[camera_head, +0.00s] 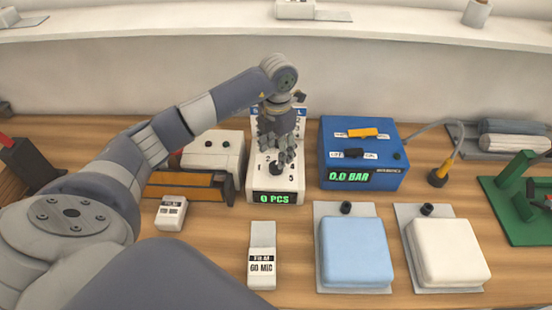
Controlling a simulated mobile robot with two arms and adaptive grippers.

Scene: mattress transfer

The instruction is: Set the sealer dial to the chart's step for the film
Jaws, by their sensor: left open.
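A white panel (256,184) stands in the middle of the table. It has a dark round dial (277,169), with digits such as 1 and 5 around it, and a green "0 PCS" display (275,197). My left gripper (281,158) points down just above the dial and is open; I cannot tell whether its fingers touch it. A blue-headed chart (300,111) behind is mostly hidden by the gripper, so its rows cannot be read. A film label reading "FILM 60 MIC" (262,264) lies in front. My right gripper is out of view.
A blue box with a "0.0 BAR" display (362,178) stands right of the panel. An orange and black bar unit (185,187) and a small white block (171,211) are left. Blue (354,250) and white (446,250) pads lie front right. A green stand (515,175) is far right.

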